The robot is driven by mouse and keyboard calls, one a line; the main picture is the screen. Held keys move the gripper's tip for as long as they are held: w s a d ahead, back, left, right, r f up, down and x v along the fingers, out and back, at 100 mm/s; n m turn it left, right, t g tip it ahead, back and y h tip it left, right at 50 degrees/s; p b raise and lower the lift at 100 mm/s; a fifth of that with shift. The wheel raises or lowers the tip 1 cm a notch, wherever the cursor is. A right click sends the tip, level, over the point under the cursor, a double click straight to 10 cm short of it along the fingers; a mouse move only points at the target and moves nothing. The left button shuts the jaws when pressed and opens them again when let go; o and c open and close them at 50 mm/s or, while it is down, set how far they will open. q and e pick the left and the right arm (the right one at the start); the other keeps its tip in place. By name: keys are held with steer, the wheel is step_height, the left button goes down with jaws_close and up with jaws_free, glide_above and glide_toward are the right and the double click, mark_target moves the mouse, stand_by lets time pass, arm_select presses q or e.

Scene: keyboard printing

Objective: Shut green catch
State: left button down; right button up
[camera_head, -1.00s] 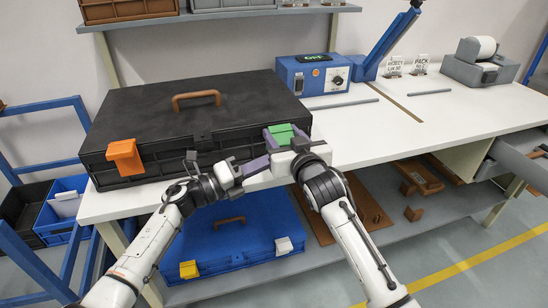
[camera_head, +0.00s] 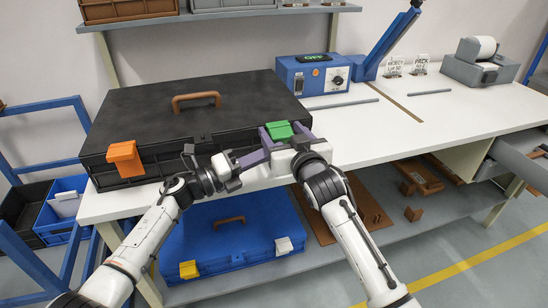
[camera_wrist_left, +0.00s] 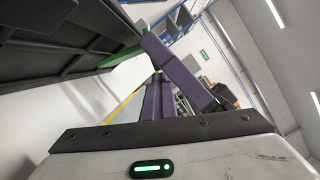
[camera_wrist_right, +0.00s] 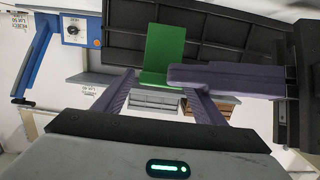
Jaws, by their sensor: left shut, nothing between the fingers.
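The black case (camera_head: 190,110) lies on the white bench with its lid down. Its green catch (camera_head: 279,130) is at the right of the front side and shows as a tilted green plate in the right wrist view (camera_wrist_right: 164,52). My right gripper (camera_head: 281,131) is open, with its purple fingers to either side of the catch and nothing held. My left gripper (camera_head: 260,157) is shut and empty, just in front of the catch, pointing right. Its fingers cross the right wrist view (camera_wrist_right: 180,75) close to the catch's lower edge; contact is unclear. In the left wrist view the catch (camera_wrist_left: 122,57) shows edge-on.
An orange catch (camera_head: 125,158) is at the left of the case front. A blue case (camera_head: 225,245) lies on the shelf below. A blue device (camera_head: 312,75) stands behind on the bench (camera_head: 440,120), which is mostly clear to the right.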

arm_select(q)
steer(key=shift+s+d+r, duration=0.15)
steer(key=shift+d+r, duration=0.05)
steer(key=shift+d, duration=0.05)
arm_select(e)
steer(key=shift+s+f, duration=0.2)
steer(key=shift+f, duration=0.25)
steer(key=shift+s+d, duration=0.2)
steer(key=shift+s, duration=0.35)
steer(key=v, duration=0.5)
steer(key=shift+s+d+r, duration=0.1)
steer(key=shift+s+r, duration=0.1)
arm_select(q)
steer(key=shift+a, duration=0.1)
arm_select(e)
steer(key=shift+s+d+r, duration=0.15)
steer(key=shift+s+d, duration=0.1)
steer(key=shift+s, duration=0.35)
